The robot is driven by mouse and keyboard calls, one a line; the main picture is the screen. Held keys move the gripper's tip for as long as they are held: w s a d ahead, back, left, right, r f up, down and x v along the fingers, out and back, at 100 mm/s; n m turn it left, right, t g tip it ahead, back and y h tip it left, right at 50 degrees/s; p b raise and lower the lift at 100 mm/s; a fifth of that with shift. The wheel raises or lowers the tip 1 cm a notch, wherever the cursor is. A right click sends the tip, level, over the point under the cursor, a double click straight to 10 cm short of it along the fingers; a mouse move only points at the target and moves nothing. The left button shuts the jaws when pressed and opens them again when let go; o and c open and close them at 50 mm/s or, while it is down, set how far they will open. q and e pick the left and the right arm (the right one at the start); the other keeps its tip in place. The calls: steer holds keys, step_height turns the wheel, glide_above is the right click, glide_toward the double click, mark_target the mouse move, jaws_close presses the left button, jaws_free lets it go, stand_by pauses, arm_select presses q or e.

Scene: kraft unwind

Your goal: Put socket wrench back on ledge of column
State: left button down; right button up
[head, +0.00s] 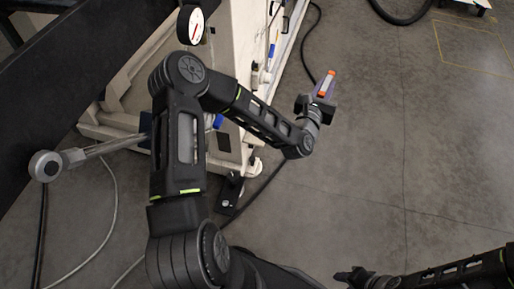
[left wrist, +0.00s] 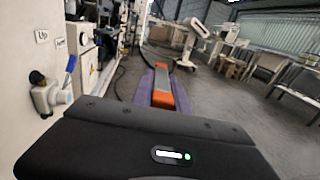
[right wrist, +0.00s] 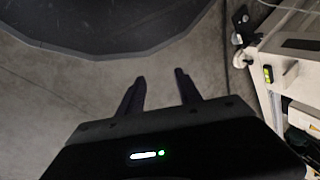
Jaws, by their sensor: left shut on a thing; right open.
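My left gripper (head: 322,98) is shut on an orange-and-grey bar-shaped tool (head: 327,82), which I take to be the socket wrench. It is held out over open floor, right of the pale machine column (head: 237,60). The column (left wrist: 25,75) fills the left edge there. I cannot make out its ledge clearly. My right gripper (right wrist: 158,88) is open and empty above the floor; it shows small in the head view (head: 347,275).
A valve with a blue handle (left wrist: 55,92) sticks out of the column. A round gauge (head: 190,25) stands at the top of the head view. A grey lever with a round end (head: 45,165) reaches out at left. Cables cross the floor. The floor at right is mostly clear.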

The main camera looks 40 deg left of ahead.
arm_select(q)
steer(key=w+a+f+y+b, duration=0.1)
steer(key=w+a+f+b, duration=0.1)
steer(key=f+b, duration=0.4)
steer(key=w+a+f+n+y+b, duration=0.1)
steer(key=w+a+f+b, duration=0.1)
steer(key=f+b, duration=0.5)
step_height(320, 180, down, 6)
steer(key=shift+w+a+f+n+g+y, duration=0.3)
steer(key=shift+a+g, duration=0.1)
steer(key=shift+a, duration=0.1)
arm_select(e)
step_height(320, 180, down, 16)
steer(key=w, duration=0.1)
steer(key=shift+w+d+f, duration=0.15)
steer(key=shift+d, duration=0.3)
arm_select(q)
steer(key=s+a+f+b, duration=0.1)
steer(key=s+a+b, duration=0.1)
steer(key=a, duration=0.7)
steer(key=s+a+f+b, duration=0.1)
steer(key=s+a+b, duration=0.2)
steer(key=a, duration=0.6)
steer(key=shift+s+a, duration=0.3)
steer(key=shift+s, duration=0.5)
arm_select(e)
steer(key=shift+t, duration=0.3)
steer(key=f, duration=0.3)
steer(key=w+f, duration=0.1)
steer(key=f, duration=0.1)
